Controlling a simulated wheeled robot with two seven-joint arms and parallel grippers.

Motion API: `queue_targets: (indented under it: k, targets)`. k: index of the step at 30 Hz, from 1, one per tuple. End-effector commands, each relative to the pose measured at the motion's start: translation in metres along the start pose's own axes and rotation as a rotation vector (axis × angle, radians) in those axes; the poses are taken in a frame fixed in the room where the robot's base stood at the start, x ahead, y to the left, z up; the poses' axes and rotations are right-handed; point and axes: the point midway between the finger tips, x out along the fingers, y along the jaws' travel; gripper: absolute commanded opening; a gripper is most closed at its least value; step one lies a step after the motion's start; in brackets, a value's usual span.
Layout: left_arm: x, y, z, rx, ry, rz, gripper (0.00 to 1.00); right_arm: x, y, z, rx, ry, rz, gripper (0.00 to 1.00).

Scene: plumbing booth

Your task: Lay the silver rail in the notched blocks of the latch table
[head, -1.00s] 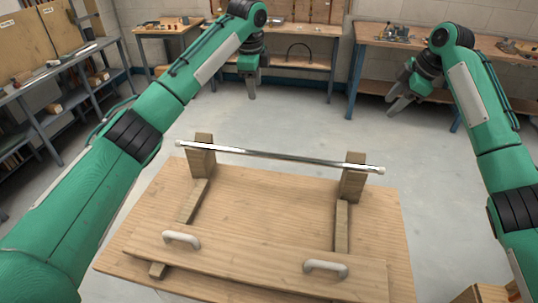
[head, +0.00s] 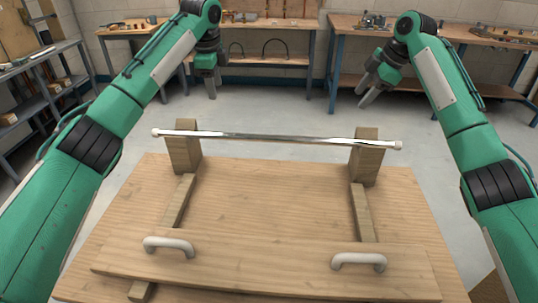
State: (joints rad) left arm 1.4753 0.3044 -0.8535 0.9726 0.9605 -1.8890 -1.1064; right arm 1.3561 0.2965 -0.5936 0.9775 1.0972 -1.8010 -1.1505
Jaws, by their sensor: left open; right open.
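The silver rail (head: 275,138) lies across the two notched blocks at the far side of the wooden latch table (head: 270,195). The left block (head: 183,156) and the right block (head: 366,163) stand upright, and the rail crosses near their tops. Its pale ends stick out past both blocks. How deep it sits in the notches cannot be told. My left gripper (head: 211,88) is open and empty, above and beyond the left block. My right gripper (head: 367,92) is open and empty, beyond the right block. Both are apart from the rail.
A board with two pale handles (head: 168,246) (head: 358,261) lies across the table's near side, over two wooden strips (head: 362,212). Workbenches (head: 440,38) stand along the back wall and shelves (head: 40,90) at the left. The floor between is clear.

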Motion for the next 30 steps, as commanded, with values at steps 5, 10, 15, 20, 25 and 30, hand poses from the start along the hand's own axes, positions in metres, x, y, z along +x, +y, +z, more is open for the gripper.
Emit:
queue_targets:
  k: [5, 10, 15, 20, 25, 30]
  targets:
    - [0.037, 0.007, -0.001, 0.001, 0.000, -0.002, 0.48, 0.034, -0.007, 0.015, 0.000, 0.000, 0.001, 0.48]
    - [0.043, 0.009, 0.000, 0.000, 0.000, -0.002, 0.48, 0.040, -0.009, 0.017, 0.000, 0.000, 0.001, 0.48]
    - [0.042, 0.008, 0.000, 0.000, 0.000, -0.001, 0.48, 0.038, -0.008, 0.016, 0.000, 0.000, 0.001, 0.48]
    - [0.043, 0.008, 0.000, 0.000, 0.000, -0.001, 0.48, 0.040, -0.008, 0.016, 0.000, 0.000, 0.001, 0.48]
    - [0.056, 0.009, 0.000, 0.000, 0.000, 0.001, 0.48, 0.053, -0.009, 0.017, 0.001, 0.000, -0.001, 0.48]
    - [0.086, 0.009, 0.000, -0.001, -0.001, 0.003, 0.48, 0.082, -0.009, 0.017, 0.001, 0.000, -0.003, 0.48]
